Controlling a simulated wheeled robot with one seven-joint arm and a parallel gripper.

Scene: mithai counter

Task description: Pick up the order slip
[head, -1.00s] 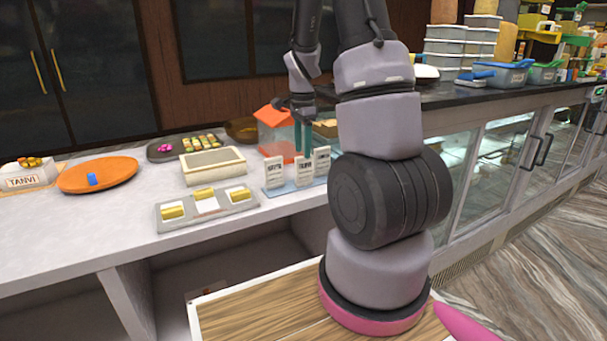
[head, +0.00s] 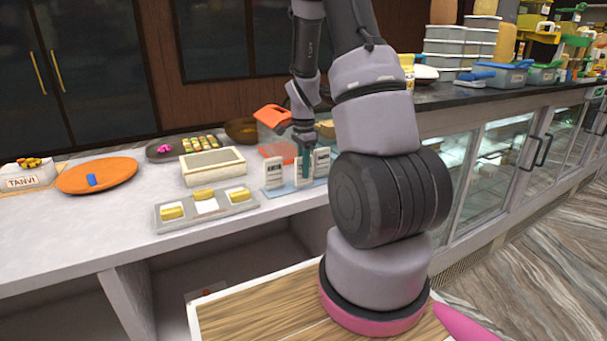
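Three white printed order slips stand upright in a row on a pale blue base on the counter in the head view: the left slip (head: 274,174), the middle slip (head: 303,178) and the right slip (head: 322,161). My gripper (head: 303,164) points down at the middle slip, its teal fingers overlapping that slip in the picture and hiding much of it. I cannot tell whether the fingers touch the slip, or whether they are open or shut.
An orange-lidded clear box (head: 272,118) stands close behind the slips. A grey tray (head: 165,225) with yellow pieces and a cream box (head: 213,166) lie to the left. An orange plate (head: 98,176) is farther left. The front counter (head: 60,225) is clear.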

